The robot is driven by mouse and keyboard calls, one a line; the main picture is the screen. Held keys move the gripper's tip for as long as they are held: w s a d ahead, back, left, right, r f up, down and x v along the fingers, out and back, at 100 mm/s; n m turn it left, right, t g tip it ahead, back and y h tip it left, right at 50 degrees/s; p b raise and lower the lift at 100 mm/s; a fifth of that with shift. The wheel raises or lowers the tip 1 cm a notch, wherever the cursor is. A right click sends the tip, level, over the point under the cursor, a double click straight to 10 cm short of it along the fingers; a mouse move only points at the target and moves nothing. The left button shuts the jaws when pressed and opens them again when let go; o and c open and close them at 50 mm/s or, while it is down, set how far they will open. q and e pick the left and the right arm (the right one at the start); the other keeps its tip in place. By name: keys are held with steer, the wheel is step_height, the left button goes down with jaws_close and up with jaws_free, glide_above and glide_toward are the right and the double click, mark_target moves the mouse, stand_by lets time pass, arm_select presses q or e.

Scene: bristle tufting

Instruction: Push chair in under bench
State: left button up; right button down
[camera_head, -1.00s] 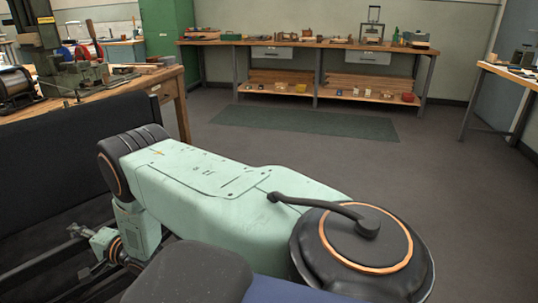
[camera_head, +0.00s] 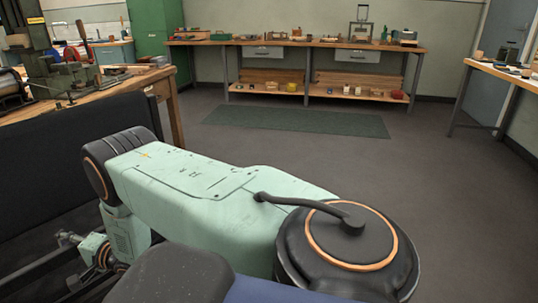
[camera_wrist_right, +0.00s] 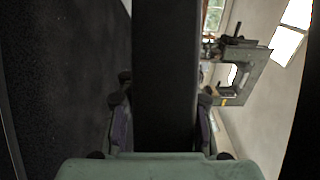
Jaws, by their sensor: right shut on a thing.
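A large dark panel (camera_head: 50,150) at the left of the head view looks like the chair's backrest. Its seat and legs cannot be made out. It stands close in front of the wooden-topped bench (camera_head: 155,77) at the left, hiding much of its lower part. My right gripper (camera_head: 68,240) is low at the left, beyond my green arm and partly hidden. In the right wrist view, the fingers (camera_wrist_right: 165,110) are shut on an upright dark bar (camera_wrist_right: 165,60), apparently part of the chair. My left gripper is not in view.
A press (camera_head: 70,75) stands on the left bench. A long bench (camera_head: 300,43) with a lower shelf runs along the back wall, with a green mat (camera_head: 300,121) before it. Another bench (camera_head: 500,67) is at the right. The floor (camera_head: 400,170) between is clear.

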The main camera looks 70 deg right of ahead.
steer(key=shift+w+r, duration=0.15)
steer(key=shift+w, duration=0.05)
steer(key=shift+r, duration=0.25)
stand_by(0.3)
steer(key=c, duration=0.8)
jaws_free()
steer(key=shift+o, duration=0.2)
steer(key=s+d+p, duration=0.1)
steer(key=s+p, duration=0.5)
steer(key=s, duration=0.6)
steer(key=shift+f, duration=0.15)
